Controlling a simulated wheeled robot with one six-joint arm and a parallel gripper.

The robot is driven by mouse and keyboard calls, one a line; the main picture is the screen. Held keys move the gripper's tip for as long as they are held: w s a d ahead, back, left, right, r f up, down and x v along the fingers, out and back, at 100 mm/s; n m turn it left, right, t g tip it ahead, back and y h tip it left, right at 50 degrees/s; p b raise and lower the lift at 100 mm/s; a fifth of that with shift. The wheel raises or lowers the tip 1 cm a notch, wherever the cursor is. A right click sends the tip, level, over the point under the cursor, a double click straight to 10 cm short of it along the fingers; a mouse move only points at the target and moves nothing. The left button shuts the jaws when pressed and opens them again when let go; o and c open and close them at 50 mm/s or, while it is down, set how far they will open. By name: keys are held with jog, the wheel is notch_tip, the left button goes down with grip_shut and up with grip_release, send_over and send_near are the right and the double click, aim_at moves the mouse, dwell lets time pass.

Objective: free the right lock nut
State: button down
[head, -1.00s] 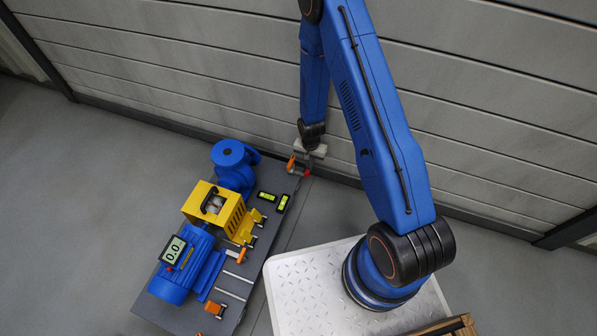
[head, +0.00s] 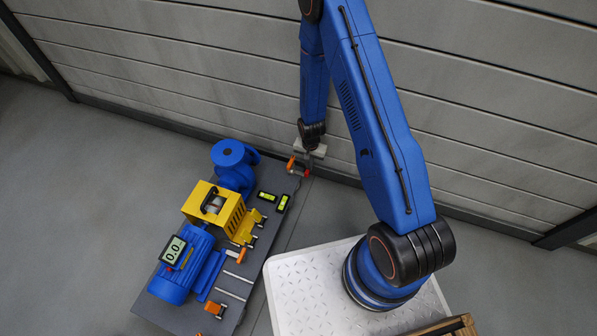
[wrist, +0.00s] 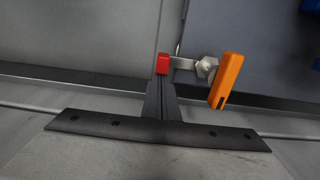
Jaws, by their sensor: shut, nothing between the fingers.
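My gripper (head: 307,170) is low beside the wall, at the far right corner of the dark skid plate (head: 250,268). In the wrist view its dark fingers (wrist: 162,85) are together with nothing between them. A red block (wrist: 162,63) sits at their tip. Beside it are a short steel arm, a hexagonal steel piece (wrist: 206,67) and an orange lever (wrist: 226,80). I cannot tell what carries them. On the skid's near side are two orange-and-steel fittings, one farther (head: 241,256) and one nearer (head: 214,308). Their nuts are too small to make out.
A blue motor (head: 175,285) with a 0.0 display (head: 173,250), a yellow guard (head: 230,215) and a blue pump (head: 235,168) stand on the skid. Two green levels (head: 267,196) lie near its edge. The wall (head: 170,80) is close behind my gripper. Open floor lies left.

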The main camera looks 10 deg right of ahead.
aim_at(308, 173)
jog(key=shift+s, duration=0.1)
jog(key=shift+s+a, duration=0.3)
jog(key=shift+s, duration=0.55)
jog(key=shift+s+a, duration=0.45)
jog(key=shift+s, duration=0.2)
jog(key=shift+s+a, duration=0.6)
jog(key=shift+a, duration=0.05)
